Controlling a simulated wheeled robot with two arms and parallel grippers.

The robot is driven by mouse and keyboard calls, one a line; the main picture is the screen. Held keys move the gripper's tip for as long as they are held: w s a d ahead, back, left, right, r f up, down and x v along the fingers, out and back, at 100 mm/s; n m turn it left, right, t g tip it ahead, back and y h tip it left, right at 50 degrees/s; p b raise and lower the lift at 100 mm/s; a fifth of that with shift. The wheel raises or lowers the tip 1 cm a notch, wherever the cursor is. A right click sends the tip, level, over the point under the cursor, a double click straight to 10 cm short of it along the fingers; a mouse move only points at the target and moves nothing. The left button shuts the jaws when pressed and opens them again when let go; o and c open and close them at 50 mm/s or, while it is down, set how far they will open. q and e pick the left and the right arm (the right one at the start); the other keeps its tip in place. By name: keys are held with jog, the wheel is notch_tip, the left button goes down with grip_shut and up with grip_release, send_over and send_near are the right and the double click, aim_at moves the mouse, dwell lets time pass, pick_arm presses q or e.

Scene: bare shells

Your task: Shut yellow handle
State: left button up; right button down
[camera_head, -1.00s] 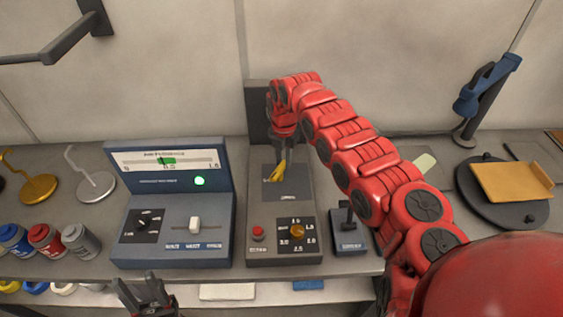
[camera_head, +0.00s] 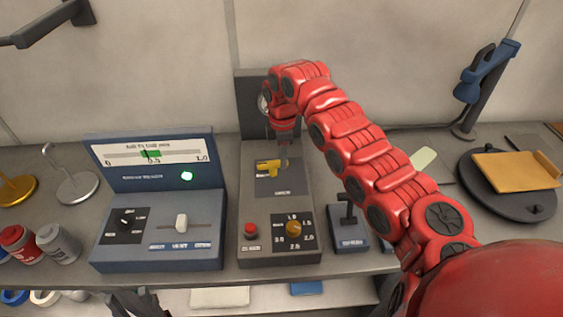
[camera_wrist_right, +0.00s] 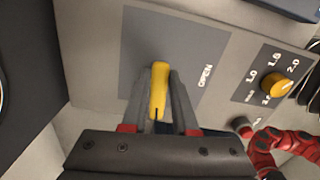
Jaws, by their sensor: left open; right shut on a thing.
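The yellow handle (camera_head: 266,167) sits on the dark plate of a grey control box (camera_head: 296,189). In the head view it lies sideways across the plate. My right gripper (camera_head: 282,158) reaches down to it from above. In the right wrist view the yellow handle (camera_wrist_right: 159,84) stands between the two fingers of the right gripper (camera_wrist_right: 163,80), which is shut on it. The word OPEN (camera_wrist_right: 205,77) is printed on the plate beside it. My left gripper (camera_head: 136,302) is low at the bottom edge, partly cut off, away from the handle.
A blue meter box (camera_head: 165,240) with a lit green lamp and a white slider stands left of the control box. The box has a red button (camera_head: 250,230) and an orange knob (camera_head: 293,228). A small lever box (camera_head: 348,235) stands close on its right.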

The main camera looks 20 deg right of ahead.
jog(key=shift+s+m+b, duration=0.15)
jog(key=shift+m+b, duration=0.55)
jog(key=shift+m, duration=0.1)
jog(key=c, duration=0.7)
grip_release()
